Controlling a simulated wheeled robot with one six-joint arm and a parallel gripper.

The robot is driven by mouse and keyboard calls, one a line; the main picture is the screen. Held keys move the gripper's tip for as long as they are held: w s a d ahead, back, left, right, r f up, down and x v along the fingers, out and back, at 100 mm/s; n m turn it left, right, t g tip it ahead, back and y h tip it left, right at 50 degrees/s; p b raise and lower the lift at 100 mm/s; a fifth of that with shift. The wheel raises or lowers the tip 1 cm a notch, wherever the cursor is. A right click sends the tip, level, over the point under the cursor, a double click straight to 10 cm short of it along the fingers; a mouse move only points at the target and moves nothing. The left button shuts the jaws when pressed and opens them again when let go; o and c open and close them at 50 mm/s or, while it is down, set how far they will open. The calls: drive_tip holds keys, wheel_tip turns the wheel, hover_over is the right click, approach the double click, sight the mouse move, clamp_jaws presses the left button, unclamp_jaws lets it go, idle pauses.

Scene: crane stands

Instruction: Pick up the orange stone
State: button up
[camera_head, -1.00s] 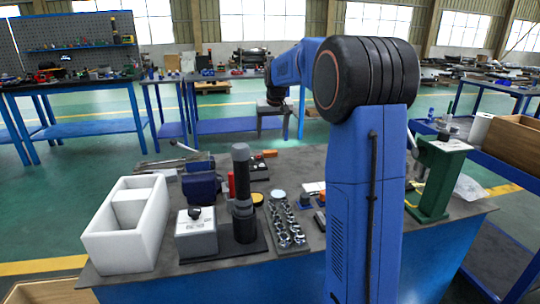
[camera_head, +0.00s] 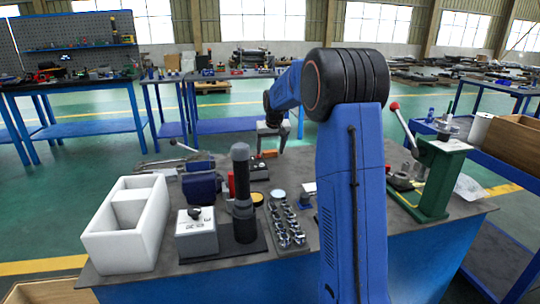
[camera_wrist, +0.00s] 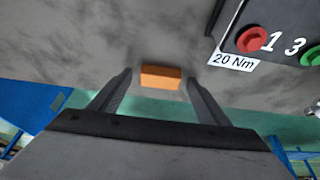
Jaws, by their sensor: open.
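The orange stone (camera_wrist: 161,77) is a small rectangular orange block on the dark grey table top. In the wrist view it lies between and slightly beyond the tips of my gripper (camera_wrist: 158,90), whose two fingers are spread apart and empty. In the head view the stone (camera_head: 268,153) shows near the table's back edge, and my gripper (camera_head: 271,143) points down just above it. Whether the fingers reach down beside the stone cannot be told.
A torque block (camera_wrist: 240,45) marked 20 Nm, with red and green knobs, lies close by on the right in the wrist view. A blue vise (camera_head: 201,183), a dark upright cylinder (camera_head: 241,190), a white box (camera_head: 125,235) and a green press (camera_head: 440,180) stand on the table.

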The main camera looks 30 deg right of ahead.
sight(270, 152)
drive_tip(key=c, duration=1.2)
drive_tip(key=shift+o, duration=0.2)
wheel_tip(270, 152, up, 10)
